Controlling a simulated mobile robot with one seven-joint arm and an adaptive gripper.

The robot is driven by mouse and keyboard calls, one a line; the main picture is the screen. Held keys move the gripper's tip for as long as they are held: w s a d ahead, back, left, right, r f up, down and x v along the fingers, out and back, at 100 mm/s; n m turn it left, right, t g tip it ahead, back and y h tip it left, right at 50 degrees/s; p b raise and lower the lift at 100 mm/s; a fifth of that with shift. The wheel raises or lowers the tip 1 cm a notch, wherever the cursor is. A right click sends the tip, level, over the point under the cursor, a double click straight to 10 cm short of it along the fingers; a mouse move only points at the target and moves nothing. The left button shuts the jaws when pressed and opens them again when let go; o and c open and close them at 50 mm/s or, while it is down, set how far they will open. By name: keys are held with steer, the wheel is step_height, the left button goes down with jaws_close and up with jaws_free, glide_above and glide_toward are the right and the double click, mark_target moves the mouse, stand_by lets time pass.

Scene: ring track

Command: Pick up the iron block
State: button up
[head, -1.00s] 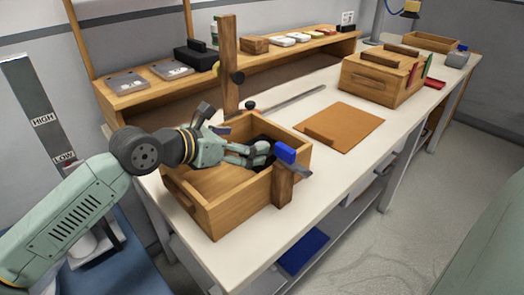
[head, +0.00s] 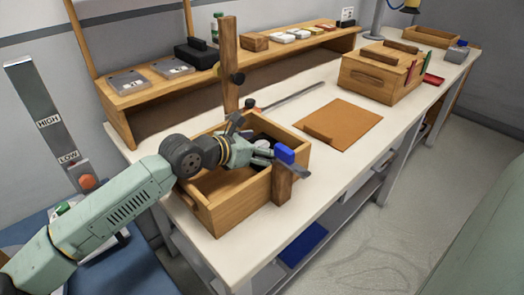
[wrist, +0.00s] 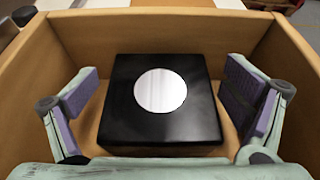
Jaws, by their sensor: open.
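The iron block appears to be the black, square block (wrist: 118,105) with a round silver disc on its top. In the wrist view it lies in a wooden box (wrist: 190,20), near the far wall. My gripper (wrist: 160,92) is open, with one purple-padded finger on each side of the block. Gaps show between the pads and the block, so I see no contact. In the head view my gripper (head: 262,152) reaches into the same wooden box (head: 238,208), and mostly hides the block there.
A wooden post with a blue part (head: 285,154) stands at the box's front right, close to my gripper. A taller wooden post (head: 230,60) stands behind the box. A brown board (head: 345,122) lies to the right. A shelf (head: 150,95) runs along the back.

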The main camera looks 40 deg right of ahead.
steer(key=c, duration=2)
steer(key=shift+r, duration=0.15)
